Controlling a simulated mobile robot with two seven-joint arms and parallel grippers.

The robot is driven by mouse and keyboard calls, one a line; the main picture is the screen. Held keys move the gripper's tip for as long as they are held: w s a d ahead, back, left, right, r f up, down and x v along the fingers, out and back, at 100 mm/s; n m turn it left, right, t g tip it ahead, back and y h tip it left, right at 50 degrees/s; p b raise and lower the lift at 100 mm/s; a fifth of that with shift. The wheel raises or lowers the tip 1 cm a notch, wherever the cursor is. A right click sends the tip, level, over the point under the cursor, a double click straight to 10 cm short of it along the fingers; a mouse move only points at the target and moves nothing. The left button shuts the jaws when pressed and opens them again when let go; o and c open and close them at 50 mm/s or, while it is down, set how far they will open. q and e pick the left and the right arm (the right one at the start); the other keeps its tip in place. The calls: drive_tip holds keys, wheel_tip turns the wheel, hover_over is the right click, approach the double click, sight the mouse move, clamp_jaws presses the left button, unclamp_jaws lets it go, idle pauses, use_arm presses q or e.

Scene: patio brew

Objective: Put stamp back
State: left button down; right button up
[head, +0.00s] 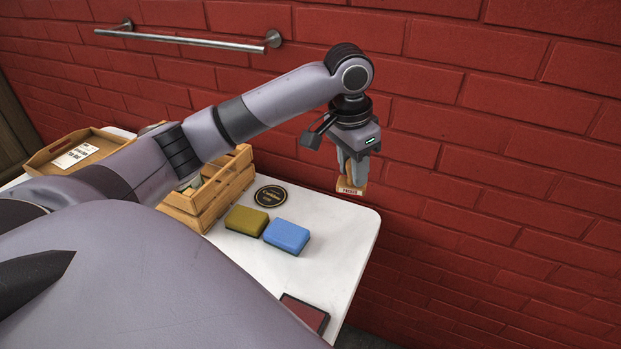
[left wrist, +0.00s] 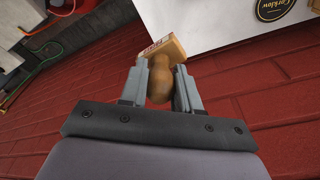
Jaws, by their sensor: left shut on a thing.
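My left gripper (head: 352,166) is shut on the stamp (head: 350,190), a small wooden block with a printed label and a rounded wooden handle. It holds the stamp up near the brick wall, by the back right edge of the white table. In the left wrist view the stamp's handle (left wrist: 160,80) sits between the two fingers of the left gripper (left wrist: 160,88), with the block beyond it. A dark red pad in a black frame (head: 305,312) lies at the table's front right edge. My right gripper is not in view.
On the white table (head: 345,240) lie a blue sponge (head: 287,236), an olive sponge (head: 247,220) and a round black coaster (head: 272,196). A wooden crate (head: 215,190) and a wooden tray (head: 60,150) with a card stand left. A metal rail (head: 190,39) is on the wall.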

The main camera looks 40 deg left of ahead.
use_arm(q)
drive_tip(key=w+a+r+m+h+b, duration=0.1)
drive_tip(key=w+a+m+b, duration=0.15)
drive_tip(key=a, duration=0.55)
drive_tip(key=w+a+r+m+b, duration=0.1)
drive_tip(key=a+m, duration=0.3)
drive_tip(key=a, duration=0.3)
drive_tip(key=shift+g, duration=0.3)
wheel_tip(320, 180, down, 20)
drive_tip(key=shift+f+b, duration=0.1)
drive_tip(key=shift+b, duration=0.35)
drive_tip(key=shift+f, duration=0.15)
drive_tip(key=c, duration=0.8)
unclamp_jaws()
